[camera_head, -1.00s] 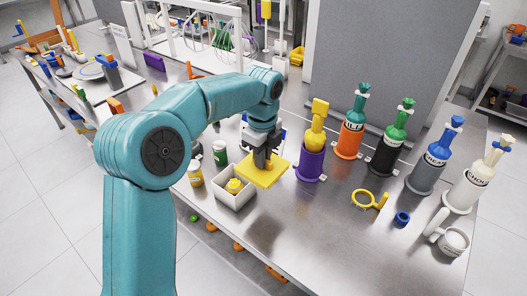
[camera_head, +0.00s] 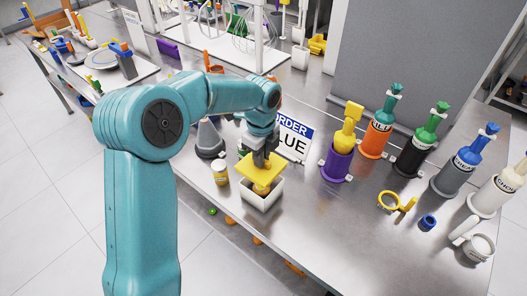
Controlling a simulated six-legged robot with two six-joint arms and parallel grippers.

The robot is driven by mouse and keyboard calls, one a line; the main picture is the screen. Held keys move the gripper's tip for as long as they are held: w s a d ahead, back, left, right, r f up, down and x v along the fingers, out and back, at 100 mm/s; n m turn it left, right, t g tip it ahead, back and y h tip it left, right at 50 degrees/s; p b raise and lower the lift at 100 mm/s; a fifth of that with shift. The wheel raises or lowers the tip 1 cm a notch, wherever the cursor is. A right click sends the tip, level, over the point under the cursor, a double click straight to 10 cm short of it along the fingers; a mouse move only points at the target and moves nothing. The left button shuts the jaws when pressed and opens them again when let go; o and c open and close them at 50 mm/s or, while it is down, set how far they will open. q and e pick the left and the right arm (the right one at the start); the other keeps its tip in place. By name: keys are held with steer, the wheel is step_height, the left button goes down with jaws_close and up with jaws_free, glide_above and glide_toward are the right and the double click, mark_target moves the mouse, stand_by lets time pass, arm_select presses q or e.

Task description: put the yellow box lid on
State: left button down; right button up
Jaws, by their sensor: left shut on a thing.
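The yellow box lid (camera_head: 256,172) is a flat square plate. My left gripper (camera_head: 262,160) is shut on it from above. The lid is over the white open box (camera_head: 263,198), toward its back left, and looks tilted. A yellow item (camera_head: 261,188) shows in the box just under the lid. I cannot tell whether the lid touches the box or that item. The lid hides the back of the box. My right gripper is not in view.
A yellow-labelled jar (camera_head: 220,173) stands left of the box. An order sign (camera_head: 293,138) stands behind it. The purple holder (camera_head: 337,162) and several coloured bottles line the right.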

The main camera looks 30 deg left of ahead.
arm_select(q)
steer(key=shift+s+a, duration=0.1)
steer(key=shift+s, duration=0.05)
steer(key=shift+w+d+f, duration=0.1)
steer(key=shift+w+d, duration=0.1)
steer(key=shift+s+a+f+b, duration=0.1)
steer(key=shift+s+f+b, duration=0.05)
steer(key=shift+f+b, duration=0.4)
step_height(320, 180, down, 3)
steer(key=shift+r+b, duration=0.2)
steer(key=shift+b, duration=0.6)
steer(key=shift+f+b, duration=0.35)
steer(key=shift+f, duration=0.25)
steer(key=shift+p, duration=0.3)
